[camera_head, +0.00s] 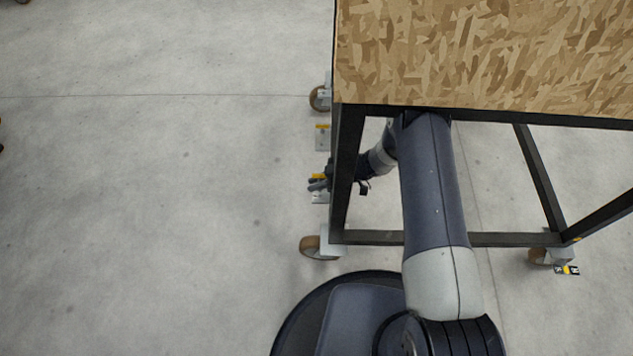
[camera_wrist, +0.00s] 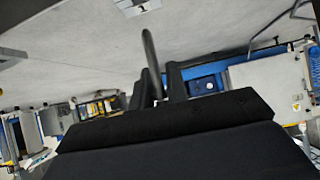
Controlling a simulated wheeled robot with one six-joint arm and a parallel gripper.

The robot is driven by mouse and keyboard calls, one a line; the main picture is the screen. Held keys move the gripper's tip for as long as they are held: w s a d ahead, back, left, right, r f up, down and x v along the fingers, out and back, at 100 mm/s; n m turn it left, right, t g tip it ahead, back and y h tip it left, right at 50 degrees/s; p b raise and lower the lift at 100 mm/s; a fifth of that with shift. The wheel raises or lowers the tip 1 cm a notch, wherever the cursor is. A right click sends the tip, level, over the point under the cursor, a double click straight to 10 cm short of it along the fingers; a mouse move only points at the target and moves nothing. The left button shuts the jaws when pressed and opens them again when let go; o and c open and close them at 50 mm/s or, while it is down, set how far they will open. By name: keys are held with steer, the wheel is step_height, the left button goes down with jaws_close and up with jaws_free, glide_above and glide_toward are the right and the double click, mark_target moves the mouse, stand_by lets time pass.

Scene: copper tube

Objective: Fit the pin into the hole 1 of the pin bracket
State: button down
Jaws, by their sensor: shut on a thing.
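My gripper (camera_wrist: 161,78) is shut on the pin (camera_wrist: 149,52), a thin dark grey rod that stands up from between the two black fingers, its tip pointing to the top of the wrist view. A grey metal piece with a label that seems to read 1 (camera_wrist: 138,8) is cut off by the top edge there; it looks like part of the pin bracket. The pin tip is apart from it in the picture. No hole can be made out. In the head view my gripper (camera_head: 319,183) is small, left of the table leg, over a grey plate with a yellow part (camera_head: 320,197).
A wood-chip table top (camera_head: 480,55) on a black frame covers the upper right of the head view. My arm passes under it, close to the black leg (camera_head: 346,165). A second grey-and-yellow plate (camera_head: 322,138) sits farther back. Castors (camera_head: 313,246) stand below.

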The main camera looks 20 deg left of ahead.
mark_target(316, 196)
steer(key=shift+f+b, duration=2.55)
steer(key=shift+f, duration=0.65)
steer(key=c, duration=1.3)
jaws_free()
steer(key=shift+d, duration=0.1)
steer(key=p+v, duration=0.3)
steer(key=v, duration=0.7)
steer(key=shift+w+d+r+p, duration=0.1)
steer(key=shift+d+r+p, duration=0.1)
steer(key=shift+r+p, duration=0.2)
steer(key=shift+f, duration=0.1)
steer(key=b+x, duration=0.3)
steer(key=x, duration=0.7)
steer(key=shift+a, duration=0.3)
steer(key=shift+r, duration=0.3)
